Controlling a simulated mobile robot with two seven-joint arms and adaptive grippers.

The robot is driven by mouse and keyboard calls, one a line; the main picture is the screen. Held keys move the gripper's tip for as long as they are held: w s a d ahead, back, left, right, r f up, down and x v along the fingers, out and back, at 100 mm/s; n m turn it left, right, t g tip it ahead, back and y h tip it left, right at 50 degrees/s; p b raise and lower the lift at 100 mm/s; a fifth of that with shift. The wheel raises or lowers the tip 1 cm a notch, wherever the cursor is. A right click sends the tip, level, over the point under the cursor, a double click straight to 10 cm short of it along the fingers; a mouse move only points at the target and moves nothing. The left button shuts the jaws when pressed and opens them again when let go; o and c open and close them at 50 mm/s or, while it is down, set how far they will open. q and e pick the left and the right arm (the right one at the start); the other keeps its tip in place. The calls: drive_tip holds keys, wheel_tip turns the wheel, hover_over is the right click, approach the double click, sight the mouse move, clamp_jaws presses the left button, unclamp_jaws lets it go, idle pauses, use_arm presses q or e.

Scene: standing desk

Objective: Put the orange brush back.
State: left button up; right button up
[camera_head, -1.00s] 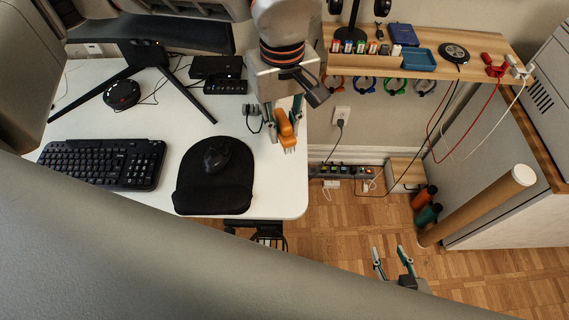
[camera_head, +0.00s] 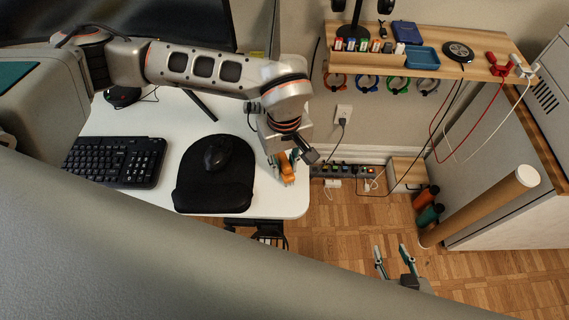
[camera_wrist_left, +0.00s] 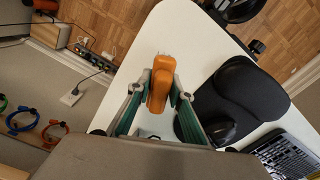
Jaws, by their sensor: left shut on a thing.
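The orange brush (camera_head: 287,172) is held in my left gripper (camera_head: 284,164), over the right edge of the white desk (camera_head: 290,203). In the left wrist view the brush (camera_wrist_left: 160,85) sits between the two fingertips of my left gripper (camera_wrist_left: 160,92), its pale bristles pointing away from the gripper. The brush appears slightly above the desk top. My right gripper (camera_head: 393,262) is open and empty over the wooden floor at the lower middle. Where the brush belongs cannot be told from these views.
A black mouse (camera_head: 217,157) on a mouse pad (camera_head: 214,190) and a keyboard (camera_head: 115,161) lie left of the brush. A wooden shelf (camera_head: 470,72) with a blue tray (camera_head: 422,57) is on the wall at right, with coloured cable loops (camera_head: 398,86) beneath it.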

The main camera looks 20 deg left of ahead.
sight(284, 160)
use_arm(q)
drive_tip(key=shift+f, duration=0.1)
drive_tip(key=o, duration=1)
wheel_tip(284, 160, up, 12)
drive_tip(key=shift+r, duration=0.15)
idle(0.5)
